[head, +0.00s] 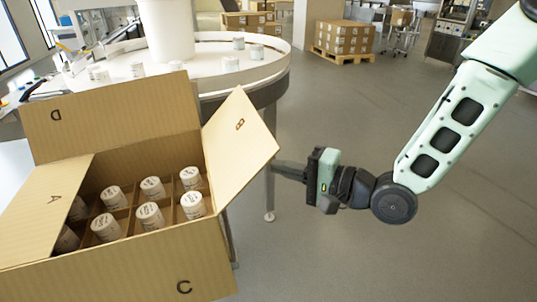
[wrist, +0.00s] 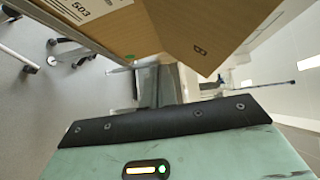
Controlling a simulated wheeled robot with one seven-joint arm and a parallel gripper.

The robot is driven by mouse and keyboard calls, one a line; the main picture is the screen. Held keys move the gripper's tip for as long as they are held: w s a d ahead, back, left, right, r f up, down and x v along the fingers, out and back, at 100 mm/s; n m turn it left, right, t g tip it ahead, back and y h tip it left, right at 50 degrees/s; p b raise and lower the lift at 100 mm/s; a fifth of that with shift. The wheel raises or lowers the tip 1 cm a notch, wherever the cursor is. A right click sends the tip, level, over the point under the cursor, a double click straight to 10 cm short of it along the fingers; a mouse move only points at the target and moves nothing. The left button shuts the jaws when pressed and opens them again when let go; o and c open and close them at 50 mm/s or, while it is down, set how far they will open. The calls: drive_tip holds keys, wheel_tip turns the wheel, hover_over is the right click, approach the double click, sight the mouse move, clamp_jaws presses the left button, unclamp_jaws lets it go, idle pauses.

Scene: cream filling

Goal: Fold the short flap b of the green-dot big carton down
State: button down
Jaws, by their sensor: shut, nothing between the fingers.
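The big cardboard carton (head: 120,275) stands open at the left of the head view, with white lidded jars (head: 150,215) in a divider inside. Its short flap b (head: 238,145), marked B, stands up and leans outward on the right side. In the wrist view flap b (wrist: 205,25) is at the top, beside the carton wall (wrist: 130,35) with a green dot. Flap A (head: 45,210) slants over the left end, and flap D (head: 110,115) stands up at the back. My gripper (head: 280,168) is shut and empty, just right of flap b, on its outer side; contact cannot be told.
A round white table (head: 270,68) with several jars is behind the carton. A pallet of stacked boxes (head: 343,40) stands farther back. The floor (head: 330,255) right of the carton is clear.

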drive_tip(key=w+d+f+m+t+y+b, duration=0.1)
drive_tip(key=d+m+t+y+b, duration=0.4)
drive_tip(key=m, duration=0.3)
drive_tip(key=t+h+p, duration=0.1)
approach(254, 109)
drive_tip(key=w+a+r, duration=0.1)
drive_tip(key=w+a, duration=0.2)
drive_tip(key=w, duration=0.1)
drive_tip(key=shift+s+a+r, duration=0.1)
drive_tip(key=shift+a+r, duration=0.5)
drive_tip(key=shift+r, duration=0.1)
drive_tip(key=shift+r+p, duration=0.1)
drive_tip(key=shift+p, duration=0.2)
